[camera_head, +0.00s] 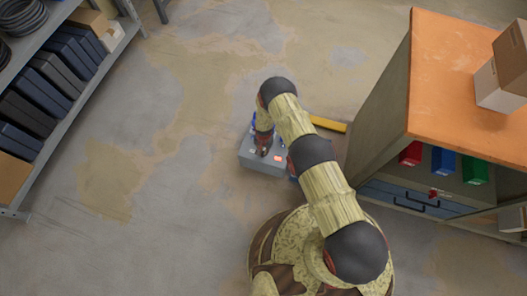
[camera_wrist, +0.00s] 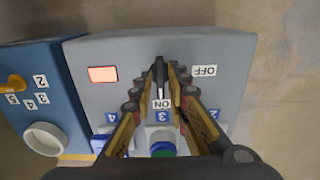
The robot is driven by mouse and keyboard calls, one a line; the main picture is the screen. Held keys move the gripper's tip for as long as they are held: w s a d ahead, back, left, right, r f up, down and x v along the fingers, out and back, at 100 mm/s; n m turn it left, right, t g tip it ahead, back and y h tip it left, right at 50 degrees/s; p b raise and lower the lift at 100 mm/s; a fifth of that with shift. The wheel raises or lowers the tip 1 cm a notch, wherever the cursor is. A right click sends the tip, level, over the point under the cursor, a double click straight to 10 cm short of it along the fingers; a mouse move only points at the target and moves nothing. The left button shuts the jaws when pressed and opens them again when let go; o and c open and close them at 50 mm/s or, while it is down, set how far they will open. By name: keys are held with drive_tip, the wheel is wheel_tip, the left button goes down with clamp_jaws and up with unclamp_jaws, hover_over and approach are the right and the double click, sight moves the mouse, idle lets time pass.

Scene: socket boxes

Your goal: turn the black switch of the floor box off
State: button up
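The floor box is a grey box (camera_head: 257,158) on the floor, left of my arm; its top fills the middle of the wrist view (camera_wrist: 120,50). The black switch (camera_wrist: 159,73) is on this top, with an ON label (camera_wrist: 162,104) on the near side and an OFF label (camera_wrist: 205,71) to its right. Its handle lies along the line towards ON. My gripper (camera_wrist: 162,76) has its fingertips close together on both sides of the switch and seems shut on it. In the head view my gripper (camera_head: 264,150) hides the switch.
A red lit lamp (camera_wrist: 103,74) is on the grey box. Numbered sockets, one with a green part (camera_wrist: 163,150), lie near my fingers. A blue box (camera_wrist: 40,85) with a yellow knob stands left of it. A shelf (camera_head: 75,70) and an orange-topped cabinet (camera_head: 455,70) flank the floor.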

clamp_jaws()
drive_tip(key=shift+n, duration=0.4)
drive_tip(key=n, duration=0.3)
drive_tip(key=shift+n, duration=0.4)
drive_tip(key=n, duration=0.4)
drive_tip(key=shift+n, duration=0.3)
drive_tip(key=n, duration=0.8)
drive_tip(key=shift+n, duration=0.3)
drive_tip(key=shift+w, duration=0.1)
drive_tip(key=shift+o, duration=1.6)
unclamp_jaws()
